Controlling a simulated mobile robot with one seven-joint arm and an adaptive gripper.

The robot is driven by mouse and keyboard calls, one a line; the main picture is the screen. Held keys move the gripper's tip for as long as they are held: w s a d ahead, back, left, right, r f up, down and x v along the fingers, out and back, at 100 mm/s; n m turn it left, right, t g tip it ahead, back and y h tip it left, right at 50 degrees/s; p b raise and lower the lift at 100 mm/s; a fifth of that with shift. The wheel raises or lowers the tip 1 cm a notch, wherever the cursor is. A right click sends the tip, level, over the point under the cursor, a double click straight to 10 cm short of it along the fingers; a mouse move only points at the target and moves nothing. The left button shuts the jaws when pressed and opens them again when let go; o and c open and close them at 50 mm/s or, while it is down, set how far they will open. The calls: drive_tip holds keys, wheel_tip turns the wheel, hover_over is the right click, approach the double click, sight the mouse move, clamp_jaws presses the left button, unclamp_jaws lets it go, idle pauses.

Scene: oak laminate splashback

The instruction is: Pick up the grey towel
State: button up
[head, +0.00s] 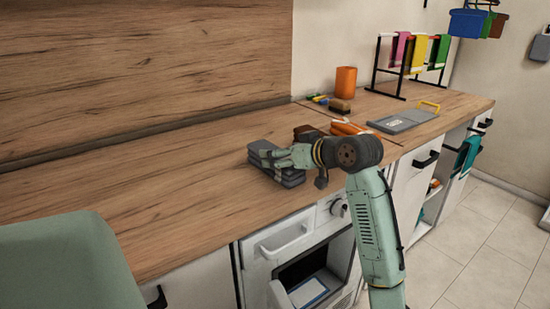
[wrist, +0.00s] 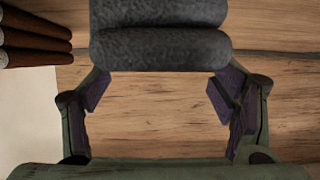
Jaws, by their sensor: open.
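The grey towel (head: 266,152) lies on the wooden counter as part of a small dark grey folded or rolled stack. In the wrist view the grey towel (wrist: 160,48) fills the top middle, with rounded, rough-textured layers one above another. My gripper (head: 285,158) is at the stack in the head view and covers part of it. In the wrist view my gripper (wrist: 165,95) is open, its two fingers apart on either side, with bare wood between them. The towel sits just beyond the fingertips, between their lines. I cannot tell whether the fingers touch it.
A grey board with a yellow handle (head: 403,120), an orange cup (head: 345,82) and a rack with coloured towels (head: 410,55) stand farther right. The counter (head: 130,200) is clear at left.

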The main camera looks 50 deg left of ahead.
drive_tip(key=shift+x, duration=0.75)
drive_tip(key=shift+c, duration=0.3)
drive_tip(key=c, duration=1.3)
